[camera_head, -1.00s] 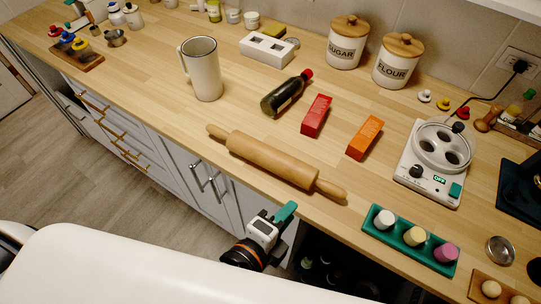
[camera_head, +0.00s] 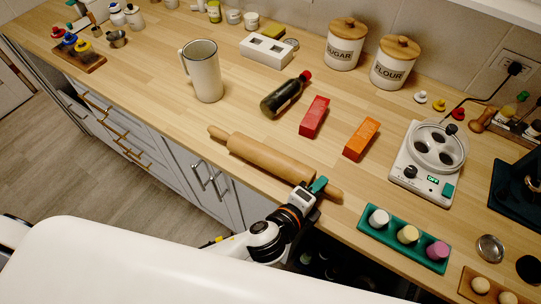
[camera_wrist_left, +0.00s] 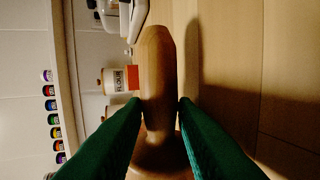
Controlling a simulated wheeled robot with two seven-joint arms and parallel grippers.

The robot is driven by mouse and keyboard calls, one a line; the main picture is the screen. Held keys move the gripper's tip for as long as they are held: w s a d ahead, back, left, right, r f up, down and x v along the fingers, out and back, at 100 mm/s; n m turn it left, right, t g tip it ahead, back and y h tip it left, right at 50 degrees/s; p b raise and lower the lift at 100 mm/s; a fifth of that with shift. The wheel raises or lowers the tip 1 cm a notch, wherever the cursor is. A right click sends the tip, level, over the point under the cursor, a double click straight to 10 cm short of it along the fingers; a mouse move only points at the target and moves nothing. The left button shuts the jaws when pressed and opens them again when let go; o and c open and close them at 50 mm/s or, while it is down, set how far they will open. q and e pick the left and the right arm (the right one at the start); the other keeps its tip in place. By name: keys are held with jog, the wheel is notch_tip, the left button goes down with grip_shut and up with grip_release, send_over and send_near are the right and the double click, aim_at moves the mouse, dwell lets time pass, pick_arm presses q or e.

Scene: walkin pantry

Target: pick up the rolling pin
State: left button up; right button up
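The wooden rolling pin (camera_head: 265,155) lies diagonally on the counter near its front edge, one handle at the left and the other at the right. My left gripper (camera_head: 318,186) has its green fingers at the right handle. In the left wrist view the fingers (camera_wrist_left: 161,100) stand on either side of the rolling pin's handle (camera_wrist_left: 159,75), close to its neck. They are open around it, with little room on each side; firm contact does not show. The gripper hides part of the right handle in the head view. My right gripper is not in view.
A green tray (camera_head: 380,235) with several coloured cylinders sits just right of the gripper. Behind the pin are a dark bottle (camera_head: 286,95), a red box (camera_head: 314,117) and an orange box (camera_head: 361,139). A white hotplate device (camera_head: 429,165) stands farther right.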

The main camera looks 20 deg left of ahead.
pick_arm(q)
jog(key=shift+w+d, duration=0.1)
jog(key=shift+w, duration=0.1)
jog(key=shift+s, duration=0.1)
grip_shut()
